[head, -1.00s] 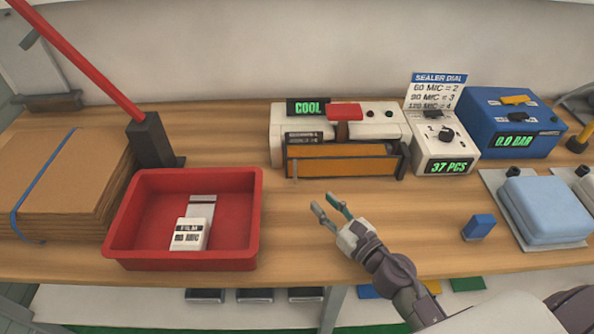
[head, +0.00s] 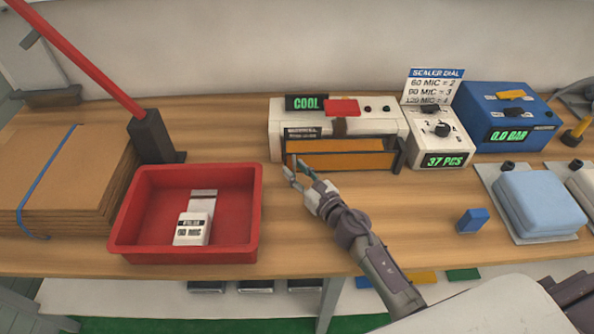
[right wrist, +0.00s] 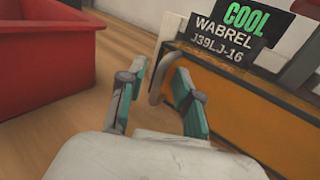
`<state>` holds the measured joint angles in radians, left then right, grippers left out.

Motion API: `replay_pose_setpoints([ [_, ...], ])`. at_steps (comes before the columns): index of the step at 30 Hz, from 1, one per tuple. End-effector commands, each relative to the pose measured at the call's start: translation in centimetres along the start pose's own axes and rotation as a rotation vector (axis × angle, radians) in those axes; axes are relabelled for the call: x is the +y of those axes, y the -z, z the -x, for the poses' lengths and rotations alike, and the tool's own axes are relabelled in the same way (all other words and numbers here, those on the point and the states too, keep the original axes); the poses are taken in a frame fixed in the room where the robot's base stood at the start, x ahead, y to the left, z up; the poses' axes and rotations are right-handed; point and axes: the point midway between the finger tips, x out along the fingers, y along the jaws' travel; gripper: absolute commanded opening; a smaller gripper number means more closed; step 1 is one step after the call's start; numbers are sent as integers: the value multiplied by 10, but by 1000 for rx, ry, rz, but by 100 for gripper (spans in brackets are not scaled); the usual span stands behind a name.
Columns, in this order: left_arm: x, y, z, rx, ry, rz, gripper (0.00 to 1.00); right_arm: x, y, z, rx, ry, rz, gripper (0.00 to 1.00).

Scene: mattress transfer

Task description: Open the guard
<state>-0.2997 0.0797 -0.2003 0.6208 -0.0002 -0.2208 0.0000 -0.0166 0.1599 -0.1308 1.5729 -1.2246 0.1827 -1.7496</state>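The sealer (head: 375,126) is a white machine at the back of the bench with a green "COOL" display. The guard (head: 345,159) is an orange panel with grey edges across its front, and it looks down. It also shows in the right wrist view (right wrist: 228,105), with a grey bar (right wrist: 158,75) at its left end. My right gripper (head: 294,167) is at the guard's left front corner. In the right wrist view its teal-padded fingers (right wrist: 159,72) are apart, with the grey bar showing between or just beyond them; contact is unclear. My left gripper is not in view.
A red tray (head: 235,247) holding a white film block (head: 192,229) stands left of my right gripper. A dial box (head: 440,157) and a blue box (head: 510,140) stand right of the sealer. A small blue block (head: 473,219) sits near the front edge.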

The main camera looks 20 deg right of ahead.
Motion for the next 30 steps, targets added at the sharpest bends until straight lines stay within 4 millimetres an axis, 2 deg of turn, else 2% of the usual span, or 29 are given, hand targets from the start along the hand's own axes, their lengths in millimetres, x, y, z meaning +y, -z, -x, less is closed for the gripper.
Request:
replay_pose_setpoints([
  [1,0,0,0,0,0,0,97,0,0,0,0,0,0,23],
  [5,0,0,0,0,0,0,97,0,0,0,0,0,0,1],
  [6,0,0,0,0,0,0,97,0,0,0,0,0,0,0],
  [20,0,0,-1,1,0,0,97,1,0,3,0,-9,1,0],
  [26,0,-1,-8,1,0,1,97,7,2,19,2,-71,4,0],
  [30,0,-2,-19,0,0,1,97,15,5,42,5,-158,4,0],
])
